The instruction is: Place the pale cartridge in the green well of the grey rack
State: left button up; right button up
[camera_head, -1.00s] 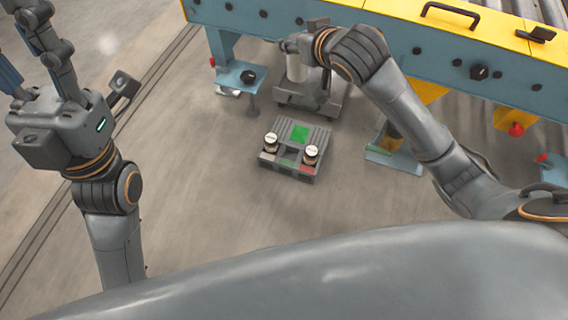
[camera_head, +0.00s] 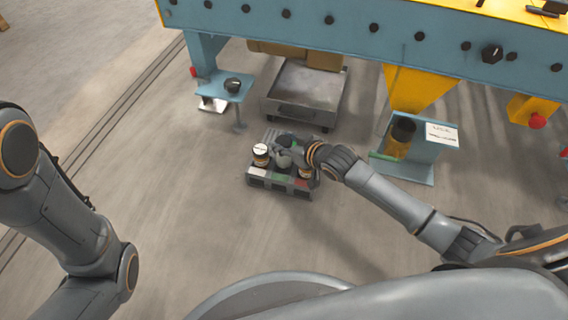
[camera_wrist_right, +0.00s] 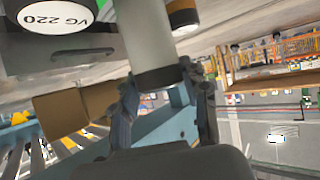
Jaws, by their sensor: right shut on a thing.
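The grey rack (camera_head: 258,181) stands on the floor in the middle of the head view, with a green patch (camera_head: 283,178) on its front face. My right gripper (camera_head: 288,153) is over the rack's middle and hides most of its top, including the green well. In the right wrist view my right gripper (camera_wrist_right: 165,88) is shut on the pale cartridge (camera_wrist_right: 150,40), a plain light cylinder. Whether the cartridge touches the well cannot be told. My left arm shows at the left, but its gripper is outside the frame.
A white-capped cartridge (camera_head: 261,150) stands at the rack's left, and another (camera_head: 305,172) at its right is partly hidden by my right arm. A grey cart (camera_head: 305,92) stands behind the rack, with blue stands left (camera_head: 222,88) and right (camera_head: 420,165). Floor in front is clear.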

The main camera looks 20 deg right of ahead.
aim_at(289, 158)
notch_tip(289, 158, down, 6)
jog(key=b, duration=0.4)
jog(key=shift+f, duration=0.2)
jog(key=shift+r, duration=0.15)
jog(key=o, duration=1.1)
jog(key=shift+f, duration=0.2)
jog(key=shift+o, duration=0.2)
